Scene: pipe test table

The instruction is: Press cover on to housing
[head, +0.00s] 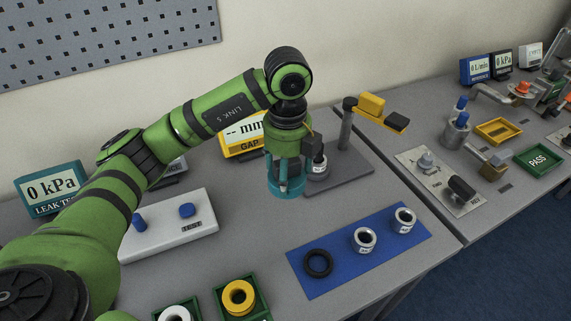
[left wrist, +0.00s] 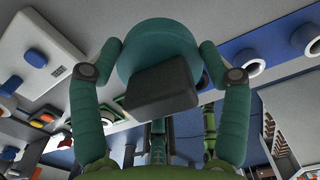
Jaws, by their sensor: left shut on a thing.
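My left gripper (head: 286,181) is shut on a round teal piece, which I take to be the cover (head: 287,193). In the left wrist view, the two fingers of my left gripper (left wrist: 161,62) close on opposite sides of the teal cover (left wrist: 150,42). A dark block hides part of its face. The gripper points down in front of the grey stand; I cannot tell the height of the cover above the table. I cannot tell which part is the housing: a silver cylinder with a dark top (head: 318,168) stands on the stand's base just right of the gripper.
The grey stand base (head: 352,174) carries a post with a yellow arm (head: 372,104). A blue mat (head: 331,280) holds a black ring (head: 318,263) and two silver cups (head: 364,240). A white box (head: 165,238) with blue knobs and green trays (head: 258,303) are left. A yellow GAP display (head: 240,146) stands behind.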

